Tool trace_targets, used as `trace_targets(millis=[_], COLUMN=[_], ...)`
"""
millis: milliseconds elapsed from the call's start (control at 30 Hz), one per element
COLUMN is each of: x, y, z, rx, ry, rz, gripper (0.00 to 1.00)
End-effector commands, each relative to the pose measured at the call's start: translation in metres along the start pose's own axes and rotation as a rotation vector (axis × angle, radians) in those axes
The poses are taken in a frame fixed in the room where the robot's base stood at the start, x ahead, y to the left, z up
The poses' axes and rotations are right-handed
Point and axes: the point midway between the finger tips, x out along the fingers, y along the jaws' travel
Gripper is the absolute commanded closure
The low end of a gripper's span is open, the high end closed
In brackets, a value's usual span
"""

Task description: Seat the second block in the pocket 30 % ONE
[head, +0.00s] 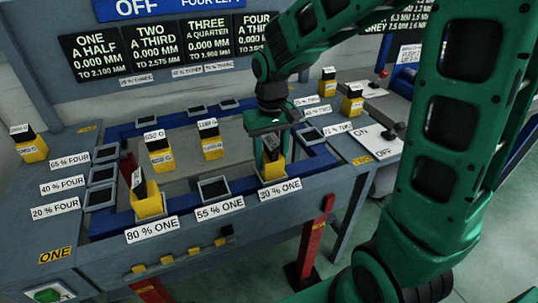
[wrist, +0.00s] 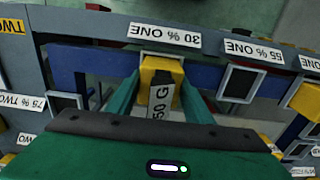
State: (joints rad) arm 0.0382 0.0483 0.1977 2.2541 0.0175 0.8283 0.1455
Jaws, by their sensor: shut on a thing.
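My gripper (head: 272,160) is shut on a yellow block with a black top (head: 274,169) at the front right of the frame. In the wrist view the block (wrist: 161,72) sits between the two green fingers of my gripper (wrist: 160,92), and its white weight tag is partly legible. The block is at the pocket marked 30 % ONE (head: 279,189), whose label also shows in the wrist view (wrist: 165,35). The block and fingers hide most of that pocket, so I cannot tell how deep the block sits. Another yellow block (head: 147,200) stands at the 80 % ONE pocket.
The 55 % ONE pocket (head: 213,188) is empty. Two yellow blocks (head: 161,157) (head: 212,147) stand inside the blue frame; others stand on the table's left (head: 33,149) and right. Signboards stand behind.

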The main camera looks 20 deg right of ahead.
Motion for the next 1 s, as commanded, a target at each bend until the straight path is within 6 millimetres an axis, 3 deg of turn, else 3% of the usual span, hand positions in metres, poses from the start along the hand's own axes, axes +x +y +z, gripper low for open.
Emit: trace_targets(millis=[100, 133, 200, 633, 1000], x=[0.002, 0.002, 0.002, -0.007, -0.072], y=[0.000, 0.000, 0.000, 0.000, 0.000], z=[-0.001, -0.001, -0.001, -0.001, -0.002], rx=[0.000, 0.000, 0.000, 0.000, -0.001], ry=[0.001, 0.002, 0.002, 0.003, 0.004], rz=[0.000, 0.000, 0.000, 0.000, 0.000], gripper=[1.00, 0.49, 0.32, 0.32, 0.32])
